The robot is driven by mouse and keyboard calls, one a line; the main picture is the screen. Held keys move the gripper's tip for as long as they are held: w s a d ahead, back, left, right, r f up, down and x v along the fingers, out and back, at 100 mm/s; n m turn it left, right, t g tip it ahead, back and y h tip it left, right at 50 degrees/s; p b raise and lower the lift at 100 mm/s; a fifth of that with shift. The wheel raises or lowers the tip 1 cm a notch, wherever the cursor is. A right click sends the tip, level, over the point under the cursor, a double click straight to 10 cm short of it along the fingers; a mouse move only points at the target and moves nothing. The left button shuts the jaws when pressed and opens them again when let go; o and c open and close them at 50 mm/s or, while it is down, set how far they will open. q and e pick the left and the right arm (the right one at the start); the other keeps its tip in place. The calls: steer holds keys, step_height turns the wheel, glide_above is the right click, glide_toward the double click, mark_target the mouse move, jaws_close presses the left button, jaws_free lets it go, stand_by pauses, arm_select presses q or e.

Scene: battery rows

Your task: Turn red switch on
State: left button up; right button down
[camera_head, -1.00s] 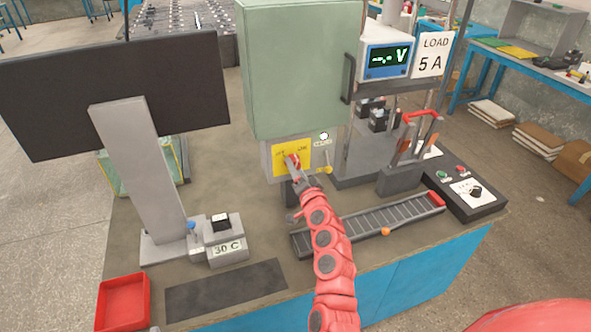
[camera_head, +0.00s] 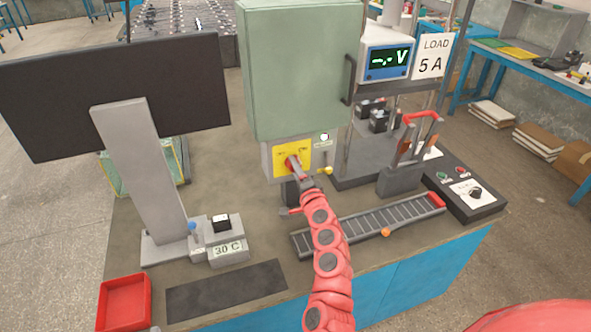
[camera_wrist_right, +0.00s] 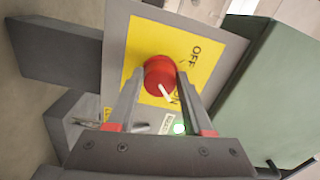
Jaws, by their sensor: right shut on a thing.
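The red switch is a round red knob on a yellow plate (camera_head: 280,168) marked OFF and ON, below the green cabinet (camera_head: 300,70). In the right wrist view the red switch (camera_wrist_right: 158,72) sits between the fingertips of my right gripper (camera_wrist_right: 160,80), which is shut on it. Its white pointer slants down and right, toward the ON side of the yellow plate (camera_wrist_right: 205,62). In the head view my right gripper (camera_head: 298,170) reaches the knob from the front and partly hides it. My left gripper is not in view.
A green light (camera_wrist_right: 179,128) glows beside the plate. A yellow-knobbed lever (camera_head: 327,170) sticks out just right of the switch. A roller rack (camera_head: 365,224), a monitor (camera_head: 115,85) and a red tray (camera_head: 124,302) stand on the bench around the arm.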

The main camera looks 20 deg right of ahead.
steer(key=shift+c, duration=1.5)
jaws_free()
steer(key=shift+s, duration=0.15)
steer(key=s+b, duration=0.3)
steer(key=s, duration=1.4)
steer(key=shift+d, duration=0.3)
